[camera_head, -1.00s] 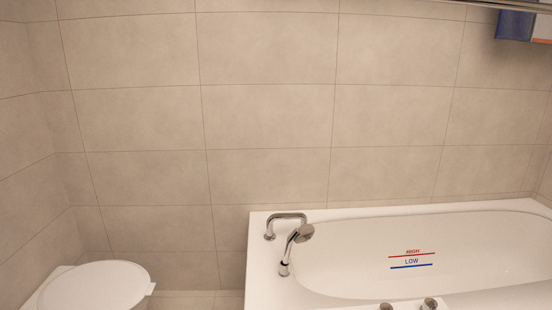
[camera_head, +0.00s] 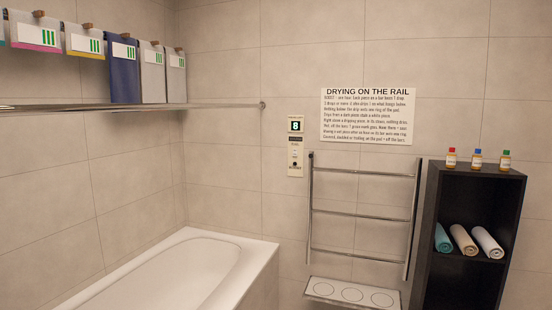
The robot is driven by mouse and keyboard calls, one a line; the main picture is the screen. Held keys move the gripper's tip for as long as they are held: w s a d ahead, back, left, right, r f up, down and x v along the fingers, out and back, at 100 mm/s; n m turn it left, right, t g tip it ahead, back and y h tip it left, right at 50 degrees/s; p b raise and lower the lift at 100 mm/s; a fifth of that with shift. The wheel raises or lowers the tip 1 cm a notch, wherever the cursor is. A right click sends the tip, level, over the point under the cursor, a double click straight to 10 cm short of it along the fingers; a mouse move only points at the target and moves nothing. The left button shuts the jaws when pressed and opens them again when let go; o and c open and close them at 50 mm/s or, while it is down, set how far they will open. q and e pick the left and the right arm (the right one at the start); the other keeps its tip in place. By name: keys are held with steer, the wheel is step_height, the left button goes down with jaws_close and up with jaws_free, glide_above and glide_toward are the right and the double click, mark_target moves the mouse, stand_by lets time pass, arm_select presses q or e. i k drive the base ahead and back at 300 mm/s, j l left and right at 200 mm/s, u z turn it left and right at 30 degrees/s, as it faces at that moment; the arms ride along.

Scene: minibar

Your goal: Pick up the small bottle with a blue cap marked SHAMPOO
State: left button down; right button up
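A small bottle with a blue cap (camera_head: 476,163) stands upright on top of the black shelf unit (camera_head: 434,215) at the right. It is the middle one of three small bottles in a row. Its label is too small to read. A bottle with a red cap (camera_head: 450,161) stands to its left, and another bottle, its cap greenish, (camera_head: 505,165) stands to its right. Neither of my grippers shows in the head view.
Rolled towels (camera_head: 464,240) lie in the shelf unit. A metal towel rail (camera_head: 361,215) stands left of it, above a white pad with rings (camera_head: 352,293). The white bathtub (camera_head: 258,250) fills the lower left. A bar (camera_head: 225,105) runs along the left wall below hanging cloths (camera_head: 124,75).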

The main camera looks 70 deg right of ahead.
mark_target(477, 158)
steer(key=z, duration=3.4)
steer(key=i+l+u, duration=0.1)
steer(key=i, duration=0.45)
steer(key=i+l+u, duration=0.1)
steer(key=i+l, duration=0.15)
steer(key=i, duration=0.3)
